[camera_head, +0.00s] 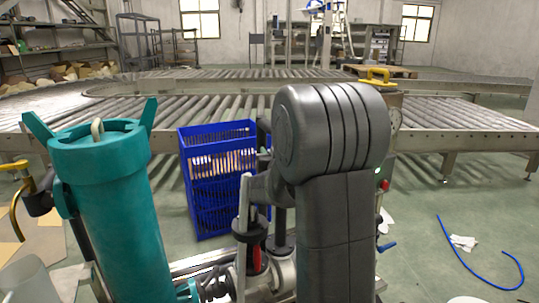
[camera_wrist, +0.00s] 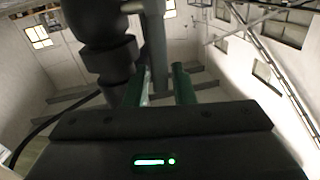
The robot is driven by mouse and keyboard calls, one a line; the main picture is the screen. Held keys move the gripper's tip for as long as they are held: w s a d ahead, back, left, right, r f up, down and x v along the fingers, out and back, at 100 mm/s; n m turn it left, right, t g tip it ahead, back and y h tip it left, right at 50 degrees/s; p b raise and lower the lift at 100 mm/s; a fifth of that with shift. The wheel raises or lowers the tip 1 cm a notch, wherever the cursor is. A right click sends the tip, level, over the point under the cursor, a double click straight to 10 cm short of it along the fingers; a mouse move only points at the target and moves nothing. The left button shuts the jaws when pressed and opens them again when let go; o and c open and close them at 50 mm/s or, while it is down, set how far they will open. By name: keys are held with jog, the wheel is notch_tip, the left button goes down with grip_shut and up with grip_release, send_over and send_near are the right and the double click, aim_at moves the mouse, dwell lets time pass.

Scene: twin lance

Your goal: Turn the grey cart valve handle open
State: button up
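In the wrist view my gripper (camera_wrist: 158,82) has its two green fingers apart. A grey bar (camera_wrist: 154,40), which looks like the valve handle, comes down from the top edge into the gap between them. I cannot tell whether either finger touches it. A dark round fitting (camera_wrist: 108,55) is just left of the bar. In the head view a light grey upright lever (camera_head: 243,205) stands left of my dark arm; I cannot tell whether it is the same handle. My gripper is not clearly seen there, and my arm covers much of the cart.
A teal cylinder (camera_head: 112,210) with fins stands close at the left. A blue crate (camera_head: 218,170) stands behind the cart. Roller conveyors (camera_head: 440,112) cross the back. A yellow handle (camera_head: 377,76) and a gauge are behind my arm. A blue hose (camera_head: 480,270) lies on the right floor.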

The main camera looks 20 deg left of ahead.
jog(key=shift+w+a, duration=0.1)
grip_shut()
jog(key=p, duration=0.1)
jog(key=r+p, duration=0.1)
jog(key=p, duration=0.1)
jog(key=shift+w+a+g+h, duration=0.2)
jog(key=shift+a+g+h, duration=0.05)
jog(key=shift+g+h, duration=0.15)
jog(key=w+a+g+h+p, duration=0.1)
jog(key=p, duration=0.6)
jog(key=shift+a+r+n+g+h, duration=0.1)
jog(key=shift+a+n+g+h, duration=0.05)
jog(key=shift+n+g+h, duration=0.2)
jog(key=shift+w+a+g+p, duration=0.15)
jog(key=shift+g+p, duration=0.1)
jog(key=shift+p, duration=0.8)
jog(key=shift+f+h+p, duration=0.25)
jog(key=shift+f+p, duration=0.05)
jog(key=shift+p, duration=0.1)
